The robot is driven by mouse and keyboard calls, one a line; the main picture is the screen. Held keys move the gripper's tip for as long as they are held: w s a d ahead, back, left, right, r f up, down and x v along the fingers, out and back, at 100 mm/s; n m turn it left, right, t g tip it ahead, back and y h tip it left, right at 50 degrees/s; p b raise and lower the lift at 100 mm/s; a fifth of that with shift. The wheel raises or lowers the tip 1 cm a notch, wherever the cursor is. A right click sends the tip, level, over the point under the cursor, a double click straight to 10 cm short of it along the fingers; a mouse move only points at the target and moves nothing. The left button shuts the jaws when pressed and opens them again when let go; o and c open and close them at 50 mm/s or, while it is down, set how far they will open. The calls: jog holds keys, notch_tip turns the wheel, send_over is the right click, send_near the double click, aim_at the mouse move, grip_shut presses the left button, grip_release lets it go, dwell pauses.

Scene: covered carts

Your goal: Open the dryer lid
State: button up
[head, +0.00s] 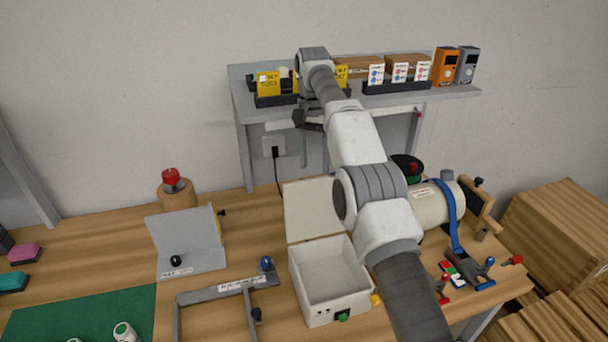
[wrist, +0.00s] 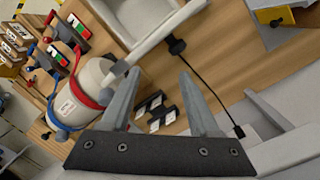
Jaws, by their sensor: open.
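A white open-topped box (head: 318,308), which I take to be the dryer, stands on the wooden bench with a green button on its front. Its pale lid (head: 312,208) stands raised at the back edge, leaving the empty inside in view. In the wrist view the lid shows nearly edge-on as a white strip (wrist: 165,33), with the box inside (wrist: 143,14) beyond it. My gripper (head: 308,122) is open and empty, high behind the lid near the wall shelf. Its two fingers (wrist: 157,75) point toward the bench, apart from the lid.
A white cylinder (head: 430,207) with a blue strap lies right of the box. A grey angled stand (head: 190,245) and a grey frame (head: 222,290) are at its left. A loaded wall shelf (head: 352,98) is close to my gripper. A black cable (wrist: 205,85) hangs behind.

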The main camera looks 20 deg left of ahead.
jog(key=d+r, duration=0.1)
jog(key=d, duration=0.1)
jog(key=d+r+b, duration=0.1)
jog(key=d, duration=0.1)
jog(key=d+r+b, duration=0.1)
jog(key=d+r, duration=0.1)
jog(key=d, duration=0.1)
jog(key=shift+s+r, duration=0.1)
